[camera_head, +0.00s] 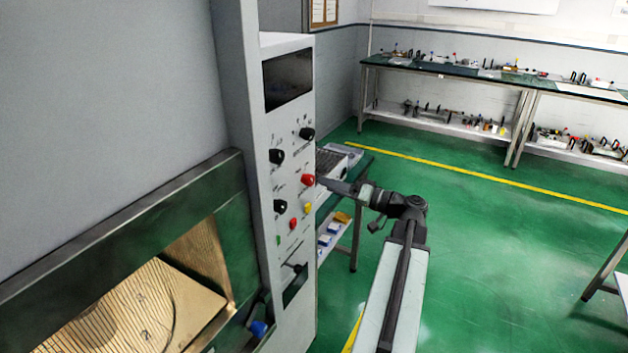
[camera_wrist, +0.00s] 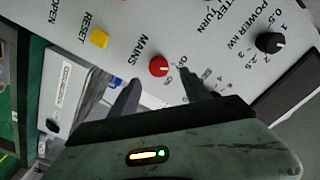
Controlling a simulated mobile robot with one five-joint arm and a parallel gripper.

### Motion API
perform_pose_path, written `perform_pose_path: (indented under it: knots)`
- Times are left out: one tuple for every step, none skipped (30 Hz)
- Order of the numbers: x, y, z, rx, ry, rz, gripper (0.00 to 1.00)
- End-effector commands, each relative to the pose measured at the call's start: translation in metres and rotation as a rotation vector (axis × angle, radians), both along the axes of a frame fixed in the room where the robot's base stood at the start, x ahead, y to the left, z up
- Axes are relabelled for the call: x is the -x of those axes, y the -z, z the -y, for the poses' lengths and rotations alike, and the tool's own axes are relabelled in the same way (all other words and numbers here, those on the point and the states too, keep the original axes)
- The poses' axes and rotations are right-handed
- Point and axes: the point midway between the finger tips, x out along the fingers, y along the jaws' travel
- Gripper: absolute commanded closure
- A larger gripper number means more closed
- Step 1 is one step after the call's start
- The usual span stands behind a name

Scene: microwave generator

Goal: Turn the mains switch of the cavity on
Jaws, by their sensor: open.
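The red mains switch (camera_wrist: 158,66), labelled MAINS, is a round knob on the grey control panel (camera_wrist: 190,30). In the head view the red knob (camera_head: 308,181) sits on the right side of the panel (camera_head: 288,120), at mid height. My gripper (camera_head: 326,181) is close in front of it, at the panel's right edge. In the wrist view my gripper (camera_wrist: 160,90) is open, with one finger on each side below the red knob. The knob appears just beyond the fingertips, roughly between them. I cannot tell whether the fingers touch the panel. The knob's pointer is not readable.
A yellow RESET button (camera_wrist: 100,38) sits beside the switch, and a black power knob (camera_wrist: 270,42) is on the other side. An open metal cavity (camera_head: 130,300) is at the lower left. Workbenches (camera_head: 450,70) stand at the back. Green floor (camera_head: 480,250) lies free to the right.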

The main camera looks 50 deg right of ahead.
Motion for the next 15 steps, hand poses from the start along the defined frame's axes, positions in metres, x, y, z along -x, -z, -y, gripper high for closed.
perform_pose_path:
  knots:
    - [-0.01,0.0,-0.003,0.0,-0.003,0.0,0.44]
    - [-0.016,0.0,-0.004,0.0,-0.002,-0.001,0.44]
    - [-0.024,0.0,-0.005,0.0,-0.002,-0.001,0.44]
    - [-0.029,0.0,-0.007,0.0,-0.002,-0.001,0.44]
    - [-0.034,0.0,-0.008,0.0,-0.001,-0.001,0.44]
    - [-0.04,0.0,-0.009,-0.001,0.0,-0.002,0.44]
    - [-0.044,0.0,-0.01,-0.001,-0.001,-0.001,0.44]
    - [-0.047,0.0,-0.011,-0.001,0.0,-0.002,0.44]
    - [-0.051,0.0,-0.012,-0.001,0.001,-0.001,0.44]
    - [-0.053,0.0,-0.012,-0.001,0.001,-0.002,0.44]
    - [-0.055,0.0,-0.012,-0.001,0.001,-0.002,0.44]
    - [-0.057,0.0,-0.013,-0.001,0.002,-0.001,0.44]
    - [-0.057,0.0,-0.013,-0.001,0.002,-0.001,0.44]
    - [-0.058,0.0,-0.013,-0.001,0.002,-0.001,0.44]
    - [-0.058,0.0,-0.013,-0.001,0.003,-0.002,0.44]
